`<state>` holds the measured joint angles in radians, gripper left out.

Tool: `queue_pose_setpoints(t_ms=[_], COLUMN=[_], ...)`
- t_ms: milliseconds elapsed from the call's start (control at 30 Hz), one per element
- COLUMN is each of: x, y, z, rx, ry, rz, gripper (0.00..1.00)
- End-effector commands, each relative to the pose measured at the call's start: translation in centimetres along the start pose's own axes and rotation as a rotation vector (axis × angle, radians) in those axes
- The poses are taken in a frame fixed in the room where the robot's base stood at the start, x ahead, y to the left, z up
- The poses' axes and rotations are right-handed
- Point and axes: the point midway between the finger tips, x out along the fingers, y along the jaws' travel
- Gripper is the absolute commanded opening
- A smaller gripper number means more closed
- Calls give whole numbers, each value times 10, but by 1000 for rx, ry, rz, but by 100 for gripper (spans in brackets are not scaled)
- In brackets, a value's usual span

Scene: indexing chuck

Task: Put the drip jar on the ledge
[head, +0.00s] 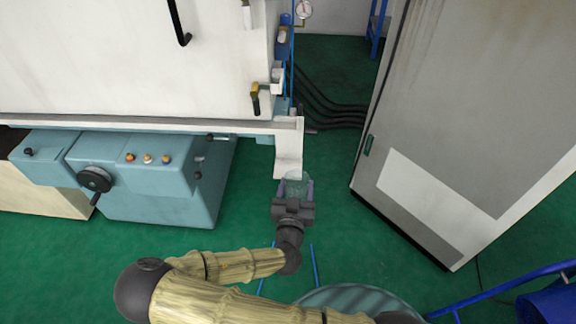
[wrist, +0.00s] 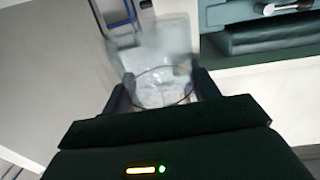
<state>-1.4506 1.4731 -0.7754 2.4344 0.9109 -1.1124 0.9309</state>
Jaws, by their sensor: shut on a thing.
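The drip jar (wrist: 160,72) is a clear glass jar between the fingers of my gripper (wrist: 163,92) in the wrist view. In the head view the jar (head: 297,183) shows faintly at the tip of my gripper (head: 294,190), just in front of the lower end of a pale ledge (head: 288,150) on the machine. My gripper is shut on the jar. I cannot tell whether the jar touches the ledge. The lower part of the jar is partly hidden by my gripper in the wrist view.
The teal machine base (head: 150,178) with knobs and levers stands at left. A grey cabinet (head: 470,110) stands at right. Black hoses (head: 330,108) run behind the ledge. Green floor is open between machine and cabinet. A blue rail (head: 500,288) is at lower right.

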Motion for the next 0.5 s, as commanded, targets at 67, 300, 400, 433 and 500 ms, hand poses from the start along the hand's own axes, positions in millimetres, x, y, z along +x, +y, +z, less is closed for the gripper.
queue_pose_setpoints(t_ms=[67,300,400,433,500], x=[-17,-39,-39,-39,-39], y=[-16,-31,-31,-31,-31], z=[-5,-8,-8,-8,-8], rx=[-1,3,3,3,3], ry=[3,6,6,6,6], rz=[-33,-65,-65,-65,-65], gripper=[36,36,36,36,36])
